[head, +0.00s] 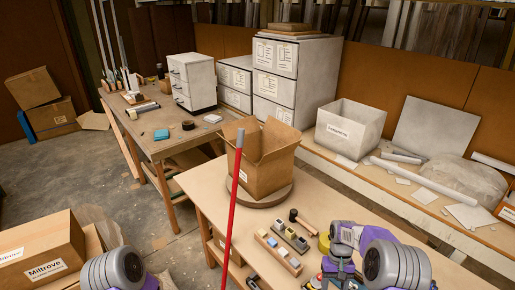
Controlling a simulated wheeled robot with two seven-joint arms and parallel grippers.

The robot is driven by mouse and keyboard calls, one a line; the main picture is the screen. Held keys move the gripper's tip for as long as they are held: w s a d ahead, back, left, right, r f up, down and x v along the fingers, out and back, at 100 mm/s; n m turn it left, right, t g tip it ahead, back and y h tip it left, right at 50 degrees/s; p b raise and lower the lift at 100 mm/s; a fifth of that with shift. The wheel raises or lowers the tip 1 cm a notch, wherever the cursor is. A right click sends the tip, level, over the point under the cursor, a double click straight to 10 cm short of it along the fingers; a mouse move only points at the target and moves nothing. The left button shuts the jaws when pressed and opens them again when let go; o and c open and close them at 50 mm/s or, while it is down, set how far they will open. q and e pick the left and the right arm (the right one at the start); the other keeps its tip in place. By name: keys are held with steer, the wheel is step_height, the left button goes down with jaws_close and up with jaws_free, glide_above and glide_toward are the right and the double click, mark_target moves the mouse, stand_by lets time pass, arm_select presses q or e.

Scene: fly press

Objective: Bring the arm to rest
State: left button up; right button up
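A long red rod (233,205) with a grey upper end stands nearly upright, slightly tilted, in front of the workbench; its lower end is cut off by the picture's edge. I cannot tell whether it is part of a press. My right arm comes in at the bottom right, and its gripper (338,268) is low over the bench's front right. Its fingers are too small and covered to read. Of my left arm only a grey ribbed link shows at the bottom left; its gripper is out of view.
An open cardboard box (257,170) sits on a round disc (265,198) on the workbench (222,190). A wooden block with several pieces (278,254) and a dark-headed mallet (300,221) lie near my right gripper. A closed carton (40,252) stands at the lower left. Floor between benches is open.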

steer(key=a+f+b, duration=0.2)
steer(key=a+f, duration=0.1)
steer(key=f, duration=0.5)
arm_select(q)
step_height(320, 180, down, 10)
steer(key=w+b, duration=0.1)
steer(key=b, duration=0.6)
steer(key=shift+w, duration=0.3)
arm_select(e)
steer(key=s+a+f+m+t+y, duration=0.1)
steer(key=s+a+f+t, duration=0.1)
steer(key=s+a+f, duration=0.4)
steer(key=s+a+f+m+t+y, duration=0.1)
steer(key=s+a+f+t+y, duration=0.1)
steer(key=s+a+f, duration=0.4)
steer(key=s+f, duration=0.3)
steer(key=s, duration=0.2)
steer(key=shift+s+a+y, duration=0.15)
steer(key=shift+s+y, duration=0.15)
steer(key=shift+s, duration=0.1)
